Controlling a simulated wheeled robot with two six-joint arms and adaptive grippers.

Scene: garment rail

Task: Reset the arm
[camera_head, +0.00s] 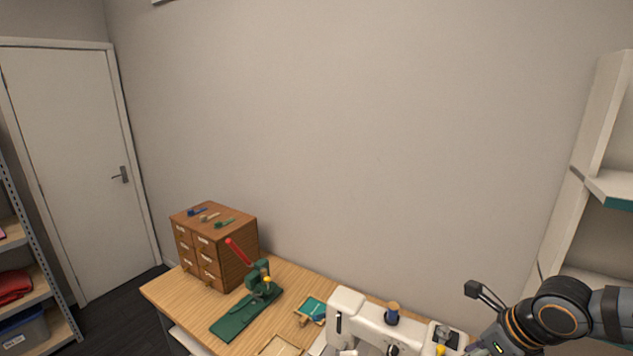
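My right arm (552,312) comes in from the right edge at the lower right. Its wrist bends down to the left and runs out of the bottom of the picture beside the sewing machine. A small black part on a thin bracket (473,289) sticks up from the wrist. The fingers of my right gripper are below the picture. My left arm and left gripper are not in view.
A wooden table (163,292) carries a brown drawer cabinet (240,247), a green press with a red handle (259,277), a teal-lined tray (311,309) and a white sewing machine (360,318). A white shelf (590,180) stands right, a metal rack (32,262) left.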

